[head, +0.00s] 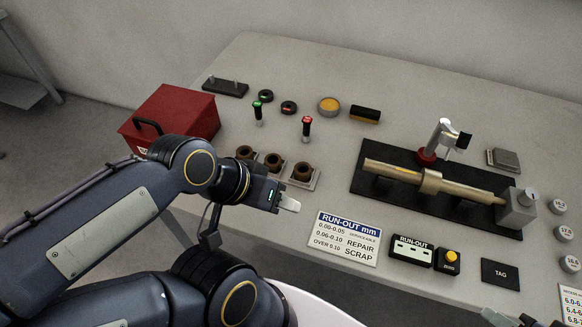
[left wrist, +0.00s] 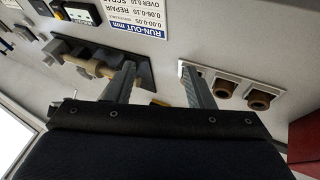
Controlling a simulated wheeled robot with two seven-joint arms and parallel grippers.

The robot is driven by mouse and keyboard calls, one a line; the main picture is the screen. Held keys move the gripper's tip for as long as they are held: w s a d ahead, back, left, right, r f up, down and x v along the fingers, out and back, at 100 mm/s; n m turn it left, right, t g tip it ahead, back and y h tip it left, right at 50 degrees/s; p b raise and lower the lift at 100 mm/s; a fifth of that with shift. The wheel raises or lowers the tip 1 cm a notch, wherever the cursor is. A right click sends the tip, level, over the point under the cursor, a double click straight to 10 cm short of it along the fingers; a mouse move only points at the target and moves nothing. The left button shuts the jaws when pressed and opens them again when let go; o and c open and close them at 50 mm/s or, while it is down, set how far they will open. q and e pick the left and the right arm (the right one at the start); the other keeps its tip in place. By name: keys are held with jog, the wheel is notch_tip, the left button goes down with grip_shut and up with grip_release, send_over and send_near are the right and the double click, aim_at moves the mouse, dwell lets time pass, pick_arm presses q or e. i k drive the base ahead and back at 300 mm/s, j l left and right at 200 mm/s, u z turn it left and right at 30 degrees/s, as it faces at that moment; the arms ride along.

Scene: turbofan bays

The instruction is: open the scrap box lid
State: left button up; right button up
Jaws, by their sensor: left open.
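The red scrap box (head: 185,112) stands at the back left of the table, and its lid looks shut. A black handle (head: 146,130) shows on its near left side; my left arm hides part of the box's lower front. In the left wrist view a red surface, likely the box (left wrist: 306,148), shows at the right edge. My left gripper (head: 288,204) is to the right of and nearer than the box, apart from it. In the left wrist view its fingers (left wrist: 158,82) are spread with nothing between them. Part of my right gripper (head: 508,318) shows at the bottom right edge.
Several brown rings on pale plates (head: 274,162) sit between the box and my left gripper. Green (head: 258,112) and red (head: 307,127) handled tools stand behind them. A run-out sign (head: 347,238) lies right of the gripper. A shaft (head: 430,181) rests on a black fixture.

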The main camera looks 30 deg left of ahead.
aim_at(171, 109)
jog(key=k+l+u, duration=0.1)
jog(key=k+l, duration=0.25)
jog(key=u, duration=1.75)
jog(key=i+j+u, duration=0.3)
jog(key=u, duration=0.15)
jog(key=i+j+u, duration=0.15)
jog(key=i+u, duration=0.25)
jog(key=i, duration=0.1)
